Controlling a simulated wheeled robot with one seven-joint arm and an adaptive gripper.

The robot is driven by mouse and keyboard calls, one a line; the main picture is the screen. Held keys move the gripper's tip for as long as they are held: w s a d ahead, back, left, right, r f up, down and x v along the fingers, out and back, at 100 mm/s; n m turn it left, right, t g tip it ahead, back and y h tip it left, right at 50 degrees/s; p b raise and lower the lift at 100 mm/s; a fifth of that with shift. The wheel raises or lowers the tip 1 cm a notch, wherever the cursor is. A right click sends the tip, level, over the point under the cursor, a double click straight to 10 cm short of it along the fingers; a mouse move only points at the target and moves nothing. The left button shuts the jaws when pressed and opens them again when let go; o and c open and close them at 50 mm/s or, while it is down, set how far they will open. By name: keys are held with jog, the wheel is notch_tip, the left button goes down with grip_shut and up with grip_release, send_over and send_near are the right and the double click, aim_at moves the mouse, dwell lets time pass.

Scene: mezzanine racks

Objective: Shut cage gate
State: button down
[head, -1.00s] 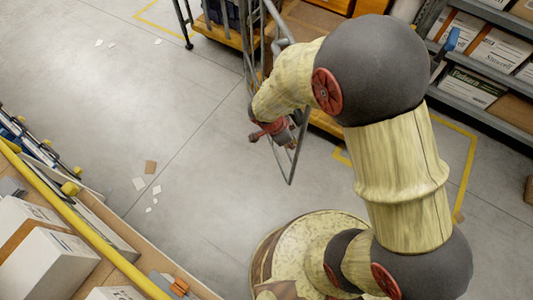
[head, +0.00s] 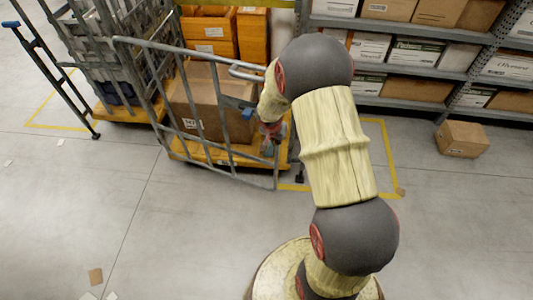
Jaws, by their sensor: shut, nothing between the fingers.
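The cage gate (head: 205,132), a grey tubular frame with bars, slants across the front left of a roll cage with a yellow base (head: 222,156). Its lower right corner hangs just beyond the base's front edge. Through its bars I see a large brown box (head: 205,98) in the cage. My gripper (head: 270,142) is shut and empty at the right end of the gate, below its top rail. My arm partly hides the gripper and the cage's right side. I cannot tell whether the gripper touches the gate, or see a latch clearly.
Another cage with grey crates (head: 102,75) stands at the left, beside a blue-grey crutch-like frame (head: 52,80). Shelving (head: 412,78) with boxes lines the back. A loose carton (head: 461,138) lies on the floor at right. The foreground floor is mostly clear, with paper scraps.

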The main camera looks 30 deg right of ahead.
jog(key=w+d+r+p, duration=0.1)
jog(key=w+d+p, duration=0.5)
jog(key=w+d, duration=0.8)
jog(key=d, duration=0.3)
jog(key=shift+w+d+p, duration=0.3)
jog(key=shift+d, duration=0.05)
jog(key=shift+d+r, duration=0.1)
jog(key=shift+r, duration=0.15)
jog(key=s+a+v, duration=0.1)
jog(key=v, duration=1)
jog(key=shift+s+a+f, duration=0.2)
jog(key=shift+a+f, duration=0.05)
jog(key=shift+f, duration=0.05)
jog(key=shift+n, duration=0.3)
